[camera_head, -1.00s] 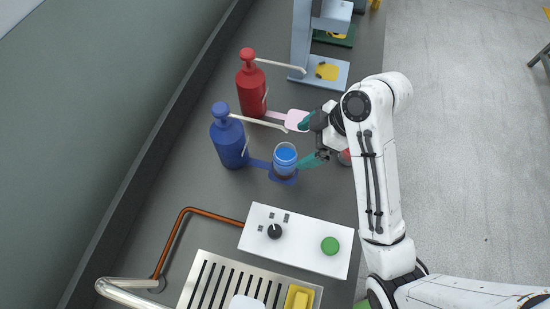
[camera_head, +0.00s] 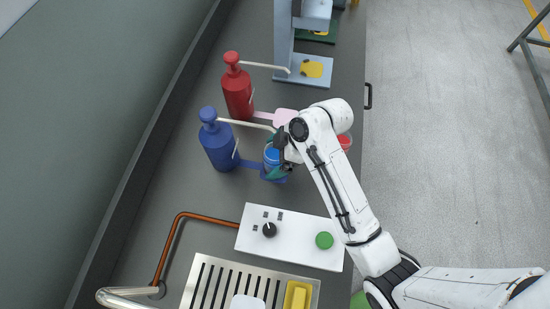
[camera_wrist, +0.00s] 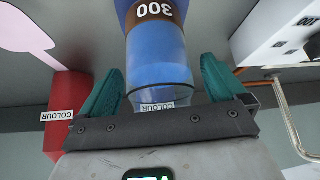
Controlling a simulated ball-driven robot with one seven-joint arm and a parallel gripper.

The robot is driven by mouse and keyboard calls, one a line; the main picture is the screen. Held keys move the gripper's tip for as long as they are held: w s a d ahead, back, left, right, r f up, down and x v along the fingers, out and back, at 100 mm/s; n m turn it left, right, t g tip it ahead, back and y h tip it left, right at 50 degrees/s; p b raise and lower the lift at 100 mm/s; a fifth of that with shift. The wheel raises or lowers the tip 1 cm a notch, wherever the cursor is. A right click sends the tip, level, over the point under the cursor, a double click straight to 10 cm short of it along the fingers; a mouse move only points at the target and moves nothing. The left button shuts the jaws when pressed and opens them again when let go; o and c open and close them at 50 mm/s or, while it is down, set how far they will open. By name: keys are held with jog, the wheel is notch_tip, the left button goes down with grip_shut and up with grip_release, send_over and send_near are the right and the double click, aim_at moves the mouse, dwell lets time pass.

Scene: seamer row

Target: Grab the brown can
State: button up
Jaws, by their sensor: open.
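A can (camera_head: 272,155) stands on the blue pad in front of the blue pump bottle (camera_head: 219,142). It looks blue and partly clear in its upper part. In the wrist view, which is upside down, the can (camera_wrist: 155,12) shows a brown band marked "300". My gripper (camera_wrist: 161,72) is open, with one teal finger on each side of the can. A firm hold does not show. In the head view my gripper (camera_head: 277,156) and wrist cover part of the can.
A red pump bottle (camera_head: 237,90) with a pink pad (camera_head: 285,117) stands just behind. A reddish round object (camera_head: 345,140) shows right of my arm. A white control box (camera_head: 290,236) and a drain grate (camera_head: 228,285) lie in front.

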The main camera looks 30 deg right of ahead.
jog(key=c, duration=1.2)
jog(key=shift+c, duration=0.3)
jog(key=shift+r, duration=0.25)
